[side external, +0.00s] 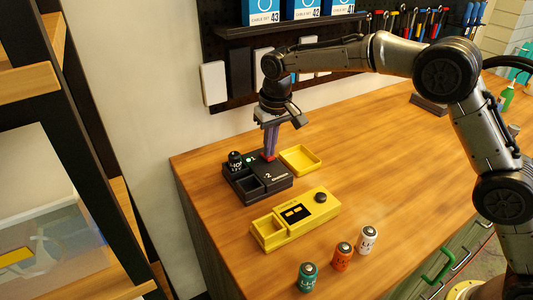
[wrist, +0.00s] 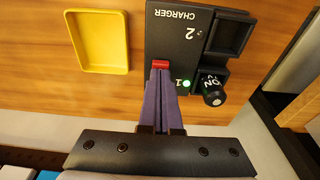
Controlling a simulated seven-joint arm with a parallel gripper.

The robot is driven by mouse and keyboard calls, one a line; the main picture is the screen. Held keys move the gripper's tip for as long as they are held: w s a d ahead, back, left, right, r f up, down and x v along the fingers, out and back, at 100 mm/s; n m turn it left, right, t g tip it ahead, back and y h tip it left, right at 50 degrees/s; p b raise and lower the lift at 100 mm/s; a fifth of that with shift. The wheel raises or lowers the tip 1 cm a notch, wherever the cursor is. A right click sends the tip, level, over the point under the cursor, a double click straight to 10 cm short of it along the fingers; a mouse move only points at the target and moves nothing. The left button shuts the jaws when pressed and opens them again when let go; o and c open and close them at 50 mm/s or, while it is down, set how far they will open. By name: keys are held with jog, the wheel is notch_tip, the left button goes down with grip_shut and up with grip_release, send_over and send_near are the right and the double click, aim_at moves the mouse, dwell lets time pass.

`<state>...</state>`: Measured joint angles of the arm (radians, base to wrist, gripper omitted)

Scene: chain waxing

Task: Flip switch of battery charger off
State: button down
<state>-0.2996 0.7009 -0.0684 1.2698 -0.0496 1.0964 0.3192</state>
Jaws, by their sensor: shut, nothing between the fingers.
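The black battery charger (side external: 265,186) sits near the far left corner of the wooden table. In the wrist view the charger (wrist: 171,31) has a red switch (wrist: 160,64), a lit green light beside the number 1, and the number 2 without a lit light. A black battery (side external: 235,160) stands in one slot; it also shows in the wrist view (wrist: 211,88). The other slot is empty. My gripper (side external: 269,156) is shut and empty, pointing down. Its fingertips (wrist: 158,72) are at the red switch and partly cover it; I cannot tell whether they touch.
A yellow tray (side external: 300,159) lies right beside the charger. A yellow device (side external: 296,217) with an empty compartment and a dark knob lies in front. Green (side external: 307,276), orange (side external: 342,256) and white (side external: 367,240) batteries stand near the front edge. The table's right side is mostly clear.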

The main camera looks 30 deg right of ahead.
jog(key=shift+f, duration=0.2)
jog(key=shift+r, duration=3.55)
